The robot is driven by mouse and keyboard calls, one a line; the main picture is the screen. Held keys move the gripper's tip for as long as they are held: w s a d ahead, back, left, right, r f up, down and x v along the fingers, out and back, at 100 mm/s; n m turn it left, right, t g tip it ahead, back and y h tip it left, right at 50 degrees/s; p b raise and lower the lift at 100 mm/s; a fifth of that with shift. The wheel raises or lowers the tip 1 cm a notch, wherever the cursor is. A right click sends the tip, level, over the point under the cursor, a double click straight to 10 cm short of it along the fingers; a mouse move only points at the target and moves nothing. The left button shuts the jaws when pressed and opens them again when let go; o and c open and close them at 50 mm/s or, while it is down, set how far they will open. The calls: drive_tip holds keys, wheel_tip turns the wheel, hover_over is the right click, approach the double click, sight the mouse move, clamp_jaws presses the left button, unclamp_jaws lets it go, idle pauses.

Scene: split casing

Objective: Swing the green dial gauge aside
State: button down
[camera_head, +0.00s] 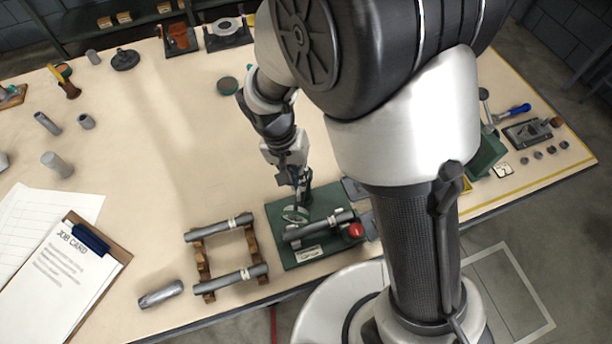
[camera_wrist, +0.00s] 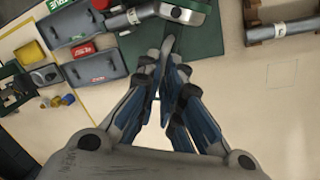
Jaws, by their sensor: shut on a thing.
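The green dial gauge (camera_head: 295,214) has a round pale face and stands over the green base plate (camera_head: 284,258), beside a grey shaft (camera_head: 318,228) lying across the plate. My gripper (camera_head: 298,192) reaches down at the back of the plate, next to the gauge's dark upright. In the wrist view my gripper (camera_wrist: 174,58) has its fingers close together, shut on the gauge. The exact place of contact is hidden by the fingers.
A red knob (camera_head: 356,231) sits at the plate's right end. A wooden rack (camera_head: 203,263) with two grey shafts stands to its left. A loose grey cylinder (camera_head: 160,294) and a clipboard (camera_head: 72,262) lie farther left. The table behind the plate is mostly clear.

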drive_tip(key=shift+w+a+f+m+g+y+p, duration=0.1)
drive_tip(key=shift+w+a+m+g+y+p, duration=0.3)
drive_tip(key=shift+m, duration=1.4)
drive_tip(key=shift+w+a+r+m+g+p, duration=0.15)
drive_tip(key=shift+w+a+m, duration=0.45)
drive_tip(key=shift+m, duration=1.2)
drive_tip(key=shift+w+a+f+m+g+y+p, duration=0.15)
drive_tip(key=shift+w+a+m+g, duration=0.3)
drive_tip(key=shift+m, duration=1.35)
drive_tip(key=c, duration=1.9)
unclamp_jaws()
drive_tip(key=shift+w+a, duration=0.1)
drive_tip(key=shift+o, duration=0.9)
